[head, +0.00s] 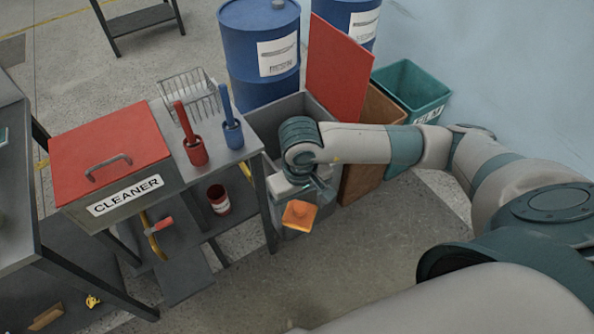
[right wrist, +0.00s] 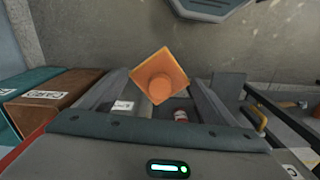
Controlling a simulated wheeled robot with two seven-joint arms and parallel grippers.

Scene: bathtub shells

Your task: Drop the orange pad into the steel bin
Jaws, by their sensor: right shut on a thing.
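The orange pad (head: 299,217) is a small flat square with a round knob. My right gripper (head: 305,196) is shut on it and holds it in the air. The pad also shows in the right wrist view (right wrist: 172,69), tilted, at the ends of the fingers. The grey steel bin (head: 264,120) stands behind the gripper, beside the blue drum. My right wrist and gripper cover much of the bin. In the head view the pad appears in front of the bin's near side, not inside it. My left gripper is not in view.
A red upright panel (head: 338,68), a brown box (head: 384,104) and a teal crate (head: 412,88) stand behind the right forearm. A bench (head: 210,155) with red and blue holders and a red-lidded cleaner box (head: 108,150) is left. Floor in front is clear.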

